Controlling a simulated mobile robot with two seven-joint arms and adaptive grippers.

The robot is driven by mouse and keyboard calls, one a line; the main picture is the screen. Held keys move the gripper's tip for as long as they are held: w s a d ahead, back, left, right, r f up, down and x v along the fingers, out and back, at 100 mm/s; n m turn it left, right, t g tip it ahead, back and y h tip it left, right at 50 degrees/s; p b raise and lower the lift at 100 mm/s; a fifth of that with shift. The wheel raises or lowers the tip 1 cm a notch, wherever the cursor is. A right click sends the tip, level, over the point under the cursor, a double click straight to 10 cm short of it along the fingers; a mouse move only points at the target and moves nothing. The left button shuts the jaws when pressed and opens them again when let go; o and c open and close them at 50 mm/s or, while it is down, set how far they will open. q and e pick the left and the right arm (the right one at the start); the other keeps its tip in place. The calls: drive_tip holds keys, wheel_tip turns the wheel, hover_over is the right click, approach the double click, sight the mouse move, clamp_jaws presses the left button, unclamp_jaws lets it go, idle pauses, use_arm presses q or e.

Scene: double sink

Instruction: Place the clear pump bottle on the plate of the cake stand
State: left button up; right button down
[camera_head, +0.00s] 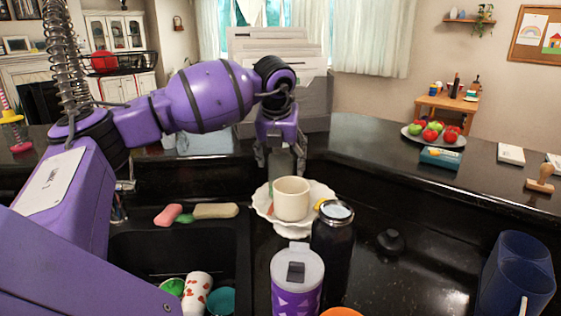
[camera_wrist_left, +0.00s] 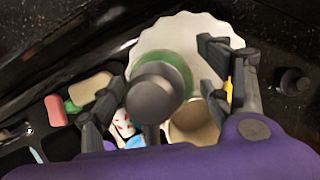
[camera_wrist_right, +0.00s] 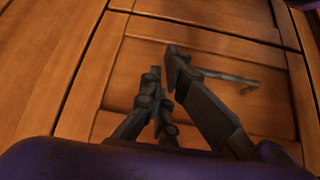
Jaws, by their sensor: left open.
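The clear pump bottle (camera_wrist_left: 154,95), with a dark top and greenish see-through body, is between my left fingers in the left wrist view. It is upright over the scalloped white plate of the cake stand (camera_head: 262,207), behind a cream mug (camera_head: 291,198) on that plate. In the head view the mug hides the bottle's base, so contact with the plate is unclear. My left gripper (camera_head: 281,163) is open, its fingers on either side of the bottle. My right gripper (camera_wrist_right: 161,66) appears only in its wrist view, before wooden panels. Its fingers are close together with nothing visible between them.
A black bottle (camera_head: 333,250) and a purple tumbler (camera_head: 297,281) stand in front of the cake stand. The sink at left holds cups, and sponges (camera_head: 215,211) lie at its back edge. The counter right of the stand is mostly clear.

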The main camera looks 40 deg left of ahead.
use_arm(q)
drive_tip(key=v, duration=1.2)
drive_tip(key=shift+f, duration=0.2)
